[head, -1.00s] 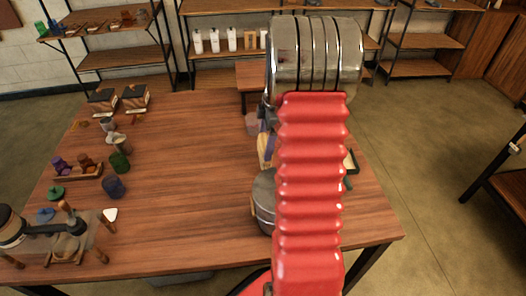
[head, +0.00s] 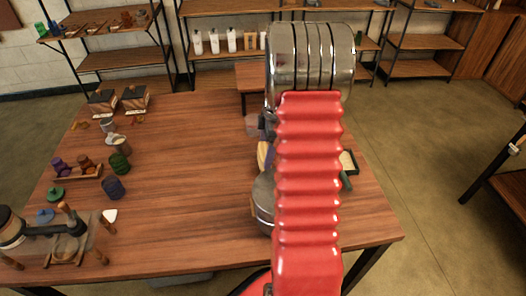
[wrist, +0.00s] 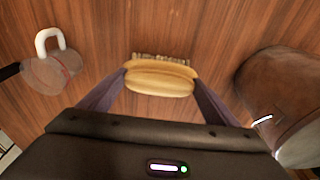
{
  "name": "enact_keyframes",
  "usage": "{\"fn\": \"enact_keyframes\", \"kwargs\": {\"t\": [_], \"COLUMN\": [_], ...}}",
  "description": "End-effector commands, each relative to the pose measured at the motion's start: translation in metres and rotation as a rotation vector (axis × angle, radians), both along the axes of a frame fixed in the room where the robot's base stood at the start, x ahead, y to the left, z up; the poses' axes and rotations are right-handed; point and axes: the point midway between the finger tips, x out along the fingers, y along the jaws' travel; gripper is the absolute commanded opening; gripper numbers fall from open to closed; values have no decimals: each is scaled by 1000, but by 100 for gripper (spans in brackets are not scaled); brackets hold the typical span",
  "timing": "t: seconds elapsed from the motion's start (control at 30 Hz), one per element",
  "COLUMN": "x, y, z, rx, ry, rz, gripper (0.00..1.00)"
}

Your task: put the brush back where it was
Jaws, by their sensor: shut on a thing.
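The brush (wrist: 160,78) is a yellow, rounded block with a row of bristles along its far edge in the wrist view. My gripper (wrist: 160,86) is shut on it, with one purple-grey finger at each end. Wooden tabletop shows beyond it; I cannot tell how far the brush is above the table. In the head view, a yellow bit of the brush (head: 263,156) shows left of my red arm. The arm hides most of my gripper there.
A clear cup with a white handle (wrist: 52,72) stands left of the brush in the wrist view. A large round metal container (wrist: 285,105) stands close on the right. The table's middle (head: 190,190) is clear.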

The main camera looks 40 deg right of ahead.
Motion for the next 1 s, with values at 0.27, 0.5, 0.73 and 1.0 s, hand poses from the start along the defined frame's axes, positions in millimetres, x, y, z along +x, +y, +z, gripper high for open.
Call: {"fn": "enact_keyframes", "kwargs": {"t": [0.27, 0.5, 0.73, 1.0], "x": [0, 0, 0, -3], "y": [0, 0, -1, -6], "z": [-1, -1, 10, 49], "rx": [1, 0, -1, -2], "ry": [1, 1, -1, -3], "rz": [0, 1, 1, -1], "gripper": [98, 100, 100, 100]}}
